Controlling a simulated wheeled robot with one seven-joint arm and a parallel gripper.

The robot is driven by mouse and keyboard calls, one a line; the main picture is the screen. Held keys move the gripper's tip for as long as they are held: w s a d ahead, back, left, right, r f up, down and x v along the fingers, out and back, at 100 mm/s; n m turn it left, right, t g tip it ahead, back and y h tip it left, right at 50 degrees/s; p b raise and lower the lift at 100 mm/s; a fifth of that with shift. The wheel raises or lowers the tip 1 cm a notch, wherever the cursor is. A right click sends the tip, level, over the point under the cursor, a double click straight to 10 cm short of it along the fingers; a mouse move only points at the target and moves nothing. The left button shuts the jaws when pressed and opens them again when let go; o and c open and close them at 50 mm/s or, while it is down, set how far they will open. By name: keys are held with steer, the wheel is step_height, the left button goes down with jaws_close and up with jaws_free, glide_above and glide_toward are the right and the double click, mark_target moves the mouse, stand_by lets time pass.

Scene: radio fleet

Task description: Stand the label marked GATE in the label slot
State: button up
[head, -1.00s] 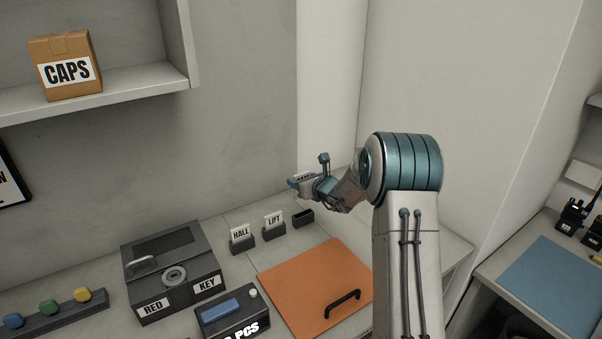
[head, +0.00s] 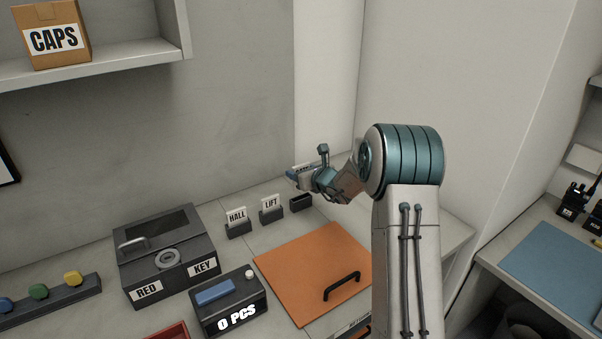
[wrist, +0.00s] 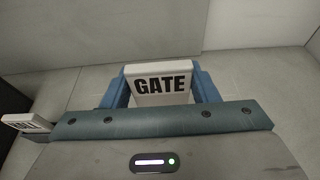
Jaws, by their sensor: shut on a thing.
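The GATE label (wrist: 160,84) is a white card with black letters, held between the blue fingers of my gripper (wrist: 161,90) in the wrist view. In the head view my gripper (head: 298,175) is shut on it above the back of the counter; the label is small and partly hidden there. The empty label slot (head: 301,203), a small dark holder, stands on the counter just below my gripper. A gap shows between the gripper and the slot.
Holders with the HALL label (head: 237,215) and LIFT label (head: 271,203) stand left of the empty slot. An orange panel (head: 310,260) with a black handle lies in front. A dark box marked RED and KEY (head: 170,255) stands left. The wall is close behind.

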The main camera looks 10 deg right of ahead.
steer(key=shift+f+b, duration=0.9)
steer(key=shift+f, duration=0.35)
steer(key=shift+b, duration=1.2)
stand_by(0.7)
steer(key=shift+f+b, duration=2.55)
steer(key=shift+b, duration=0.3)
steer(key=o, duration=1)
steer(key=shift+o, duration=0.2)
steer(key=b+v, duration=0.1)
steer(key=v, duration=1.3)
steer(key=shift+w+r, duration=0.1)
